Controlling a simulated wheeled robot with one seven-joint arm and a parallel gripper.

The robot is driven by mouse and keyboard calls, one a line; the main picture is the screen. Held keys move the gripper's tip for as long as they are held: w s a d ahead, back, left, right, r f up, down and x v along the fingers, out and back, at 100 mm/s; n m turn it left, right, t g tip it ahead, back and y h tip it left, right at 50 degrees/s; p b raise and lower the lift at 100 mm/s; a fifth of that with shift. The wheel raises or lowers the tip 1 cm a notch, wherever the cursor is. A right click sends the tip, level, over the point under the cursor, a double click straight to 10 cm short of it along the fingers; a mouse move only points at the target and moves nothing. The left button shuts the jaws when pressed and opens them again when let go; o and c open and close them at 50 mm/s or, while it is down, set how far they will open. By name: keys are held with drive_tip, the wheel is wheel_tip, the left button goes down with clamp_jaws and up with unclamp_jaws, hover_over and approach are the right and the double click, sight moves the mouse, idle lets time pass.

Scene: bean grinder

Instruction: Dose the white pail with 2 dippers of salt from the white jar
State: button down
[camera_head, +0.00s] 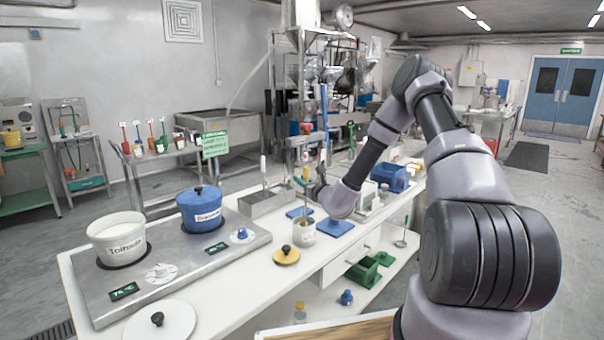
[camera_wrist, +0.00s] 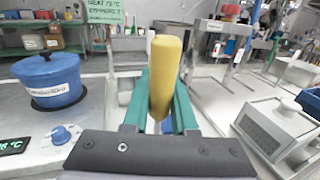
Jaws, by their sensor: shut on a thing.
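The white pail (camera_head: 117,247), open and dark-lettered, sits in the left well of the steel hot plate. A small pale open jar (camera_head: 302,236), which appears to be the white jar, stands on the white counter below my gripper. My gripper (camera_head: 308,181) is shut on a yellow handle, seen upright between its green fingers (camera_wrist: 160,105) in the wrist view; the yellow handle (camera_wrist: 166,70) appears to be the dipper's. The dipper's lower end is hidden in the wrist view, and I cannot tell whether it is inside the jar. The salt is not clearly visible.
A lidded blue pot (camera_head: 200,212) sits beside the pail.

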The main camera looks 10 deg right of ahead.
sight(306, 169)
drive_tip(key=shift+f, duration=2.35)
wheel_tip(306, 169, up, 12)
drive_tip(key=shift+f, duration=0.2)
idle(0.5)
